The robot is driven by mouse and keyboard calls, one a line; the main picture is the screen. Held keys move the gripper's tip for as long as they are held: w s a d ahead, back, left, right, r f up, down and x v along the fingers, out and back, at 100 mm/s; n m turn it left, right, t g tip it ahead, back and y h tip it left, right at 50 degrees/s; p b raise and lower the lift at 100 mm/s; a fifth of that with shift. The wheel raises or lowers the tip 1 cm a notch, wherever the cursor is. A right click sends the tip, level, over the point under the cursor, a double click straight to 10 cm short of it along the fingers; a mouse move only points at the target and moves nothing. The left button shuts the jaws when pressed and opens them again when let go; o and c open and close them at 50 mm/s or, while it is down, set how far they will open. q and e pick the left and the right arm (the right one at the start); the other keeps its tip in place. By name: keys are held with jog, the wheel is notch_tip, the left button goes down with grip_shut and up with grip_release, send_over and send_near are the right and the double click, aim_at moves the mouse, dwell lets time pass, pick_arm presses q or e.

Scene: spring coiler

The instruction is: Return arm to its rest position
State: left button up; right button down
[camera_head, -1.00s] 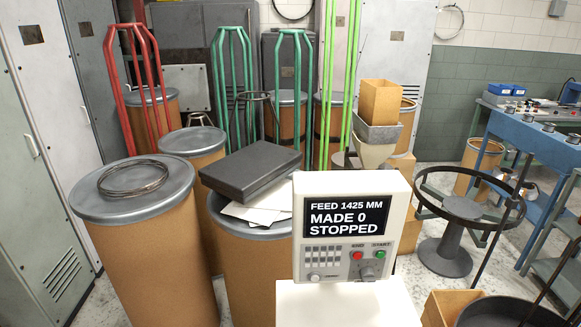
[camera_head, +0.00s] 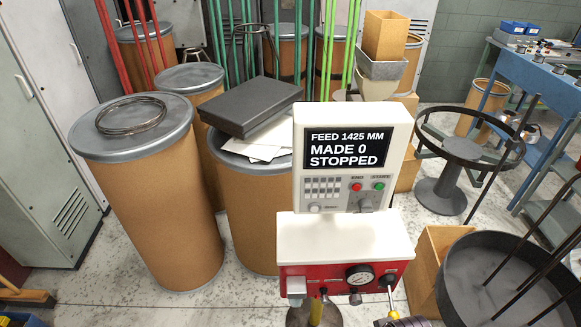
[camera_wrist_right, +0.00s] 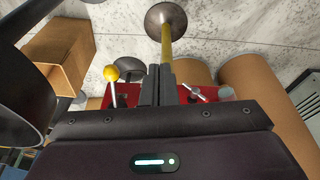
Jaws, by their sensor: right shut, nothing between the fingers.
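My right gripper (camera_wrist_right: 160,74) shows in the right wrist view with its two dark fingers closed together and nothing between them. It is near the red front of the control stand (camera_head: 345,277); I cannot tell the exact gap. A lever with a yellow knob (camera_wrist_right: 110,74) stands to the left of the fingers, apart from them in the picture. In the head view the control box (camera_head: 352,185) reads "FEED 1425 MM, MADE 0, STOPPED". A pressure gauge (camera_head: 360,276) and small knobs sit on the red front. My left gripper is not in view.
A drum with a wire coil (camera_head: 134,115) stands at left. A drum with a dark box (camera_head: 250,105) and papers stands behind the control box. A cardboard box (camera_head: 427,255) and a round black pan (camera_head: 470,258) are at right. Speckled floor shows at lower left.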

jog(key=s+d+f, duration=0.1)
jog(key=s+f, duration=0.3)
jog(key=f, duration=0.6)
jog(key=s+f+g+b, duration=0.1)
jog(key=s+f, duration=0.3)
jog(key=f, duration=0.7)
jog(key=s+d+f, duration=0.1)
jog(key=s+f, duration=0.3)
jog(key=f, duration=0.6)
jog(key=s+d+f+g, duration=0.1)
jog(key=s+d+f, duration=0.1)
jog(key=s+f, duration=0.5)
jog(key=s, duration=0.4)
jog(key=shift+s+f, duration=0.25)
jog(key=shift+f, duration=0.15)
jog(key=shift+s, duration=0.1)
